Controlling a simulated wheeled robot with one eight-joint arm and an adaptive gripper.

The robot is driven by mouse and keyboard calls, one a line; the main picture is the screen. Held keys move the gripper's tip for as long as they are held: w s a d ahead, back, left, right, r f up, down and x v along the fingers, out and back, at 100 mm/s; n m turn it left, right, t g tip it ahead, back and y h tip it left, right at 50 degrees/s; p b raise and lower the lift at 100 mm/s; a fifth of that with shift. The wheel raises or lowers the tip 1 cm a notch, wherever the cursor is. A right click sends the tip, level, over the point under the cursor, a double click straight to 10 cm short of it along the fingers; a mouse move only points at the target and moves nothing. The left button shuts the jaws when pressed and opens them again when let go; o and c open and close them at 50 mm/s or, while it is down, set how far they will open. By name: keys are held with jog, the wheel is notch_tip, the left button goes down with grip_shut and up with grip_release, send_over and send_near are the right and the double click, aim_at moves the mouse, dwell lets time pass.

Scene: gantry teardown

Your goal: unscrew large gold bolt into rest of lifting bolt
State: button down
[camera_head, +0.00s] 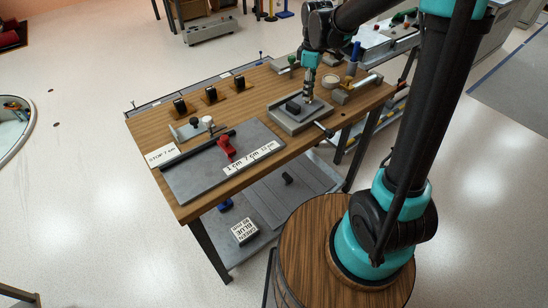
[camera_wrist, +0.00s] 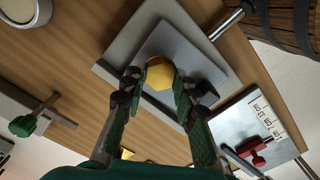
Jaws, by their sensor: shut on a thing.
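A large gold bolt head (camera_wrist: 159,73) shows between my fingers in the wrist view, above a grey stepped plate (camera_wrist: 199,58). My gripper (camera_wrist: 160,84) is shut on it, one finger on each side. In the head view my gripper (camera_head: 309,97) points down over the same plate (camera_head: 283,118) at the table's right part; the bolt is hidden there by the fingers.
The wooden table (camera_head: 150,127) also bears a grey board (camera_head: 190,180) with a red clamp (camera_head: 227,147) and a ruler strip (camera_head: 252,158). Several black parts on wooden stands line the back.

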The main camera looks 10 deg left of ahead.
jog(key=shift+r, duration=3.05)
